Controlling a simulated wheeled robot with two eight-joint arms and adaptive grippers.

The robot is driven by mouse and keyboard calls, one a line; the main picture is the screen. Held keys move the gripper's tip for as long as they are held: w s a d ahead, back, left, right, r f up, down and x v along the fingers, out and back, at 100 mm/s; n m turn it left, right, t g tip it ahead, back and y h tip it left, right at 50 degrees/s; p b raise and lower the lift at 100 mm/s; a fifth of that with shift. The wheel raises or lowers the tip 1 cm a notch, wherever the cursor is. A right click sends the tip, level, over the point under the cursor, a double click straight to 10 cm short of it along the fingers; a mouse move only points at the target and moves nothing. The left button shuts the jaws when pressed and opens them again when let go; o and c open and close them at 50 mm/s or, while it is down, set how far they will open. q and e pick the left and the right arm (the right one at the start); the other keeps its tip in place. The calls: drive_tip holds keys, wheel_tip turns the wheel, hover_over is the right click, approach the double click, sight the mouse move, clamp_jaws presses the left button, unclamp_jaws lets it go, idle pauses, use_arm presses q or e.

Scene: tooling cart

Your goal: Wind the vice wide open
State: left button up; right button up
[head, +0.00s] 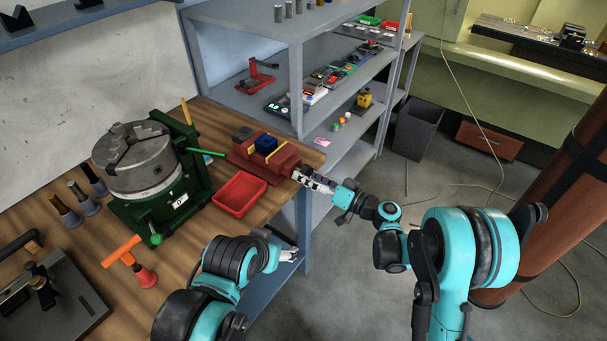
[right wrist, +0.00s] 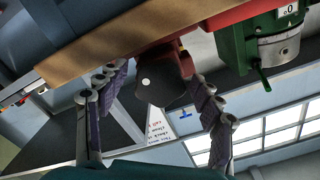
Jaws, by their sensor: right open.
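The red vice (head: 284,157) sits at the right end of the wooden bench top, with a blue block (head: 265,144) and yellow strips at its jaws. How far the jaws stand apart is hard to tell. My right gripper (head: 302,177) is at the vice's right end, just off the bench edge. In the right wrist view its open fingers (right wrist: 157,92) stand either side of a dark round knob (right wrist: 158,88) at the vice's red end; I see no clear contact. My left gripper (head: 288,254) is low beside the bench front, small and partly hidden.
A red tray (head: 240,210) lies in front of the vice. A green rotary chuck (head: 137,165) stands left of it, its green handle (head: 207,153) reaching towards the vice. An orange-handled tool (head: 122,252) is nearer me. Grey shelves (head: 297,88) rise behind; open floor lies right.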

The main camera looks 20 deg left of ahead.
drive_tip(key=v, duration=0.6)
drive_tip(key=shift+d, duration=0.2)
drive_tip(key=s+d+m+h, duration=0.3)
drive_tip(key=s+d+h, duration=0.5)
drive_tip(key=s+d, duration=0.3)
drive_tip(key=s+d+r+m+t+h, duration=0.1)
drive_tip(key=s+d+m+h, duration=0.2)
drive_tip(key=s+d+h, duration=0.6)
drive_tip(key=s+d, duration=0.2)
drive_tip(key=d, duration=0.6)
drive_tip(key=shift+s+m, duration=0.4)
